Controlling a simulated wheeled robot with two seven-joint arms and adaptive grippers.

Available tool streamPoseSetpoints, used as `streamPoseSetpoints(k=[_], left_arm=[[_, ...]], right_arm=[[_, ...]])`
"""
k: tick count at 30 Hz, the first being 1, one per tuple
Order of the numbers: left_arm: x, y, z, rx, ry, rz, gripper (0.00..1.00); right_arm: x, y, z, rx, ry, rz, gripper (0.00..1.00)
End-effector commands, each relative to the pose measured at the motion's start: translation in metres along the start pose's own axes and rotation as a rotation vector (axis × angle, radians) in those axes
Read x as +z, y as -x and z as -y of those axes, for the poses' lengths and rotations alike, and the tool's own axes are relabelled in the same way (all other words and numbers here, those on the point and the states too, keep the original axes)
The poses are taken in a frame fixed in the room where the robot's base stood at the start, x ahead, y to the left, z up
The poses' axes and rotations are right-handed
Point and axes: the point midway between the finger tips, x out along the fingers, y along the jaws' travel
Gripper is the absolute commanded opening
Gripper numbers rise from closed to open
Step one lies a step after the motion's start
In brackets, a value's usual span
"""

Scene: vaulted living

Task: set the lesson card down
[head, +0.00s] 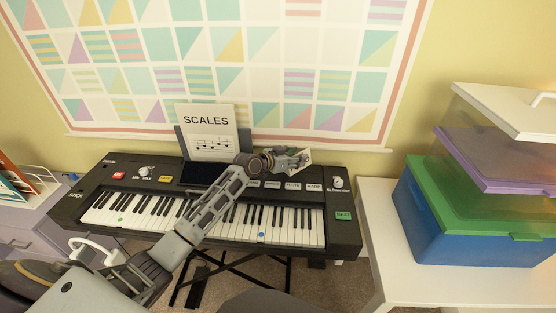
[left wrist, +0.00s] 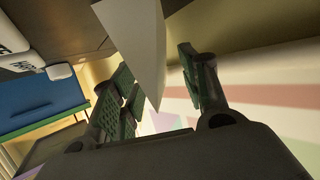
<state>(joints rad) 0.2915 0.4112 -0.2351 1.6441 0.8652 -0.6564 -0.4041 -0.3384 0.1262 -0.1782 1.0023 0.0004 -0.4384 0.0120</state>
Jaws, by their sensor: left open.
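A pale card (head: 303,158), likely the lesson card, shows small at my left gripper (head: 292,158), over the back right of the keyboard (head: 130,187). In the left wrist view the pale card (left wrist: 135,40) comes down to a point between the two fingers of my left gripper (left wrist: 160,85). The fingers are apart; a gap shows on the right side of the card. Its face is mostly hidden, and I cannot tell what it rests on. A white sheet marked SCALES (head: 207,120) stands on the dark music rest (head: 185,142). My right gripper is not in view.
A white table (head: 380,215) at the right bears a blue box with a green lid (head: 440,225) and stacked clear boxes. A patterned hanging (head: 230,60) covers the wall behind. Knobs and coloured buttons, such as a green one (head: 343,215), sit on the keyboard. A shelf (head: 30,220) stands left.

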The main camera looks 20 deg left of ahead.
Motion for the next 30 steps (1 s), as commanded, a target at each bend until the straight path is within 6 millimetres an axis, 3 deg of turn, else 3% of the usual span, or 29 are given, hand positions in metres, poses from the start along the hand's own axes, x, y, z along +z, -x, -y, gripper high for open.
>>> streamPoseSetpoints(k=[21, 30], left_arm=[[0.000, 0.076, 0.000, 0.000, -0.003, 0.001, 0.45], [0.000, 0.098, 0.000, 0.000, 0.000, 0.000, 0.45]], right_arm=[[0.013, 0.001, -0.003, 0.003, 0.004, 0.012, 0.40], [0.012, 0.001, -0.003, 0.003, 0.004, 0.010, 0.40]])
